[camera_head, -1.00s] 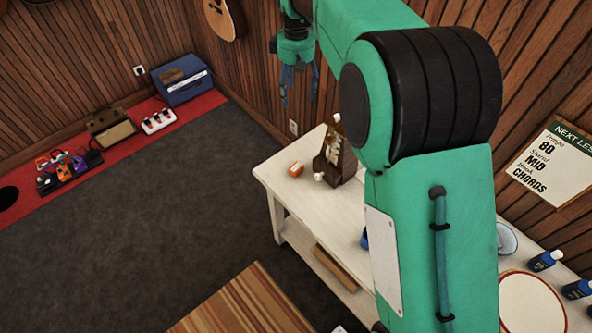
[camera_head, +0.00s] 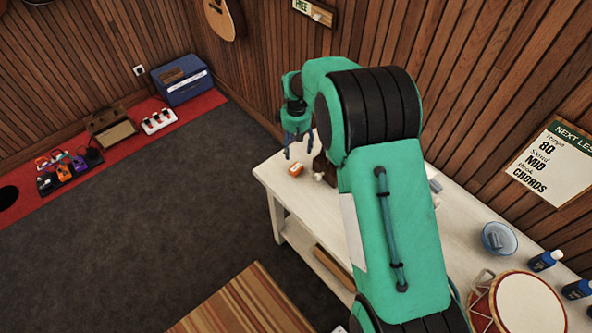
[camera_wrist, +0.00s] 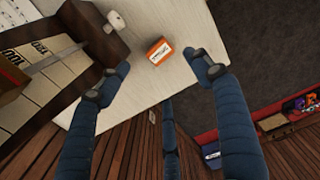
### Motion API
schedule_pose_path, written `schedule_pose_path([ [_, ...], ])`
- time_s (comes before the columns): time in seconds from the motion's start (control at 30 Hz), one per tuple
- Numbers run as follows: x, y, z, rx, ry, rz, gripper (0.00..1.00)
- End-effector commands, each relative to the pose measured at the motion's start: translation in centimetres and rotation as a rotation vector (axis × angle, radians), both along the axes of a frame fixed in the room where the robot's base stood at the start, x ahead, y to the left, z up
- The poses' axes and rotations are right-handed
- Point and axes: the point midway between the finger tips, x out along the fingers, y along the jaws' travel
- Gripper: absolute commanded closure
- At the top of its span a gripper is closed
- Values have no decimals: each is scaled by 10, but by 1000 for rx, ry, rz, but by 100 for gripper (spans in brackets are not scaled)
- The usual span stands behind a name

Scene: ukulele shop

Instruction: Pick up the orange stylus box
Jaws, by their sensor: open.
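The small orange stylus box (camera_head: 296,170) sits near the left end of the white table. It has a white label, seen in the wrist view (camera_wrist: 160,51). My gripper (camera_head: 297,153) is open and empty above the table's left end, just above and near the box in the head view. In the wrist view my blue fingers (camera_wrist: 155,78) are spread wide, with the box beyond the tips and between their lines. No finger appears to touch it.
The white table (camera_head: 285,192) ends close to the box's left. A drum (camera_head: 520,305) and a blue bowl (camera_head: 498,238) stand farther right.

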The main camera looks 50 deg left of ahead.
Motion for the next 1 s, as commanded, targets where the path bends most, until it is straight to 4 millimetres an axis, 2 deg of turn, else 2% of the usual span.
schedule_pose_path([
  [0.27, 0, 0, -8, -1, 1, 0, 35],
  [0.73, 0, 0, -71, -2, 1, 0, 35],
  [1.0, 0, 1, -85, 1, -1, 0, 35],
])
